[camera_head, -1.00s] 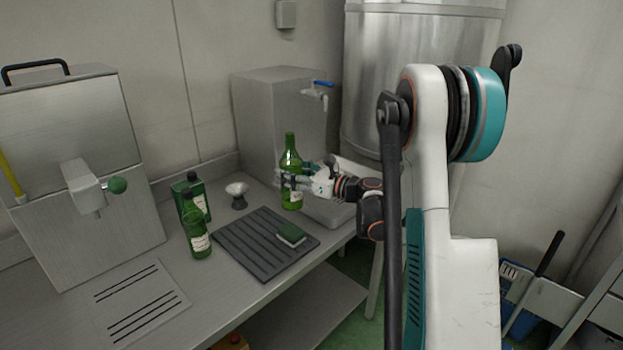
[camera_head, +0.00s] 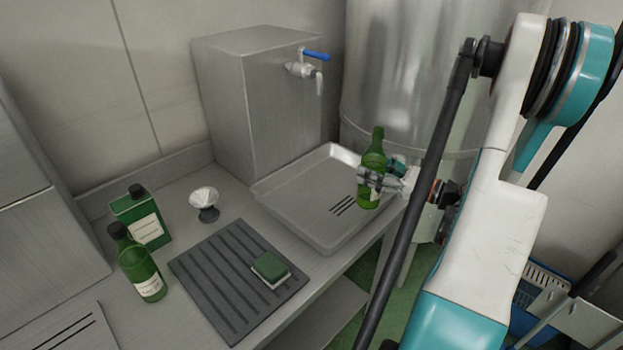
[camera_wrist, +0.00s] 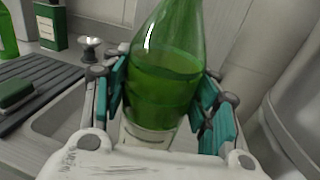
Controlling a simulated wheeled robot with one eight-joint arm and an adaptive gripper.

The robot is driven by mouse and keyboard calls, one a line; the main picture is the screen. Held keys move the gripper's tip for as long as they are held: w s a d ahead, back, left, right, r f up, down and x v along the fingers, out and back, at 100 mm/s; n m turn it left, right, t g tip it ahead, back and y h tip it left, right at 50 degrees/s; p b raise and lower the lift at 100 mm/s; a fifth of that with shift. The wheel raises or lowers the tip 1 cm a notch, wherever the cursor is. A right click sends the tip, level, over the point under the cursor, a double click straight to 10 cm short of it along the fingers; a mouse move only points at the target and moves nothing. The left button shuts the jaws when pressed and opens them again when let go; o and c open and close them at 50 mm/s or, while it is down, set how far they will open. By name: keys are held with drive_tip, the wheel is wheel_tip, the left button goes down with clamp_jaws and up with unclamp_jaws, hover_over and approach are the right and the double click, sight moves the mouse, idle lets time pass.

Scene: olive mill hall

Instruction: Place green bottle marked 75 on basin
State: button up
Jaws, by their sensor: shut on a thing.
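My gripper (camera_head: 375,177) is shut on a green glass bottle (camera_head: 372,163), which stands upright in its fingers. In the head view the bottle is at the right end of the metal basin (camera_head: 277,185), over or just beside its right rim; I cannot tell whether it touches. The wrist view shows the bottle (camera_wrist: 168,68) between the two teal finger pads, with a pale label low on it. Any number on the label is not readable. The basin floor has a few dark slots and is otherwise empty.
A second green bottle (camera_head: 138,265), a green tin (camera_head: 141,220) and a small funnel (camera_head: 204,203) stand at left. A sponge (camera_head: 270,268) lies on the dark ribbed mat (camera_head: 222,287). A steel box with a blue-handled tap (camera_head: 305,68) stands behind the basin.

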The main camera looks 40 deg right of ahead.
drive_tip(key=shift+w+d, duration=0.1)
drive_tip(key=shift+d, duration=0.05)
drive_tip(key=w+d+b+x, duration=0.1)
drive_tip(key=d+b+x, duration=0.25)
drive_tip(key=x, duration=1.55)
wheel_tip(320, 180, down, 7)
drive_tip(key=b, duration=0.2)
drive_tip(key=shift+w+b, duration=0.15)
drive_tip(key=shift+b, duration=0.25)
drive_tip(key=shift+f, duration=0.25)
drive_tip(key=o, duration=1.4)
drive_tip(key=shift+r, duration=0.15)
